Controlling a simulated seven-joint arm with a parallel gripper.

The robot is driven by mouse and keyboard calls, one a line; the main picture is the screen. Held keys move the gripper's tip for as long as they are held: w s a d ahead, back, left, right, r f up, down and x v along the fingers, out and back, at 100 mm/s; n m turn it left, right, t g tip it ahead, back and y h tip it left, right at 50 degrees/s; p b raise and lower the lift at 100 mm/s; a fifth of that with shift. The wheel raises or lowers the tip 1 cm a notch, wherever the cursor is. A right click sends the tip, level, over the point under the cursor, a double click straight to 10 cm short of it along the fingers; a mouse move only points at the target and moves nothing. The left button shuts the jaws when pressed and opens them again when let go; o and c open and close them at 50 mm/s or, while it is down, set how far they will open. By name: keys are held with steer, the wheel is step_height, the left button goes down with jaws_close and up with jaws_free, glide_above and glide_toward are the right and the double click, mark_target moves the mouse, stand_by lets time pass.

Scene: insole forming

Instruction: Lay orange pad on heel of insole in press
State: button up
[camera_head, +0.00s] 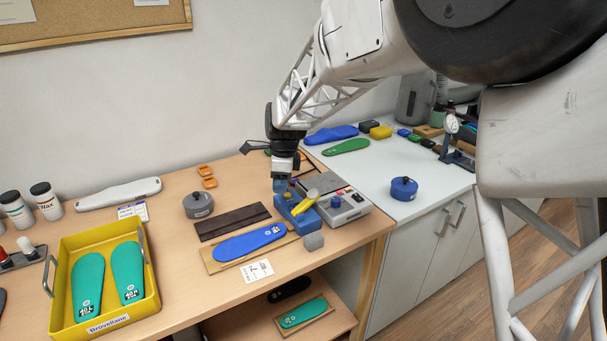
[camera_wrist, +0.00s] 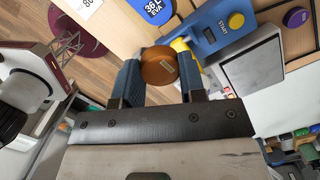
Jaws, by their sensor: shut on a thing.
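My gripper (camera_head: 281,186) is over the blue unit (camera_head: 302,220) with a yellow lever. In the wrist view its fingers (camera_wrist: 160,80) are shut on the orange pad (camera_wrist: 160,66), a round orange-brown piece with a small label. The held pad is hidden in the head view. The blue insole (camera_head: 249,243) lies on a wooden board (camera_head: 217,264), to the left of and below my gripper in the picture. Part of that insole shows in the wrist view (camera_wrist: 152,10). A dark brown plate (camera_head: 233,221) lies just behind the insole. The pad is apart from the insole.
Two more orange pads (camera_head: 207,176) lie at the back. A grey round pot (camera_head: 198,205) and a yellow tray (camera_head: 65,255) with teal insoles are left.

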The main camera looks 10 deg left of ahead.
mark_target(272, 231)
steer(key=shift+s+a+m, duration=0.5)
steer(key=shift+s+a, duration=0.6)
steer(key=shift+a, duration=0.05)
steer(key=shift+f, duration=0.2)
steer(key=shift+f, duration=6.45)
steer(key=shift+f, duration=0.3)
steer(key=o, duration=1.4)
steer(key=shift+o, duration=0.2)
steer(key=shift+r, duration=0.15)
step_height(272, 231, up, 8)
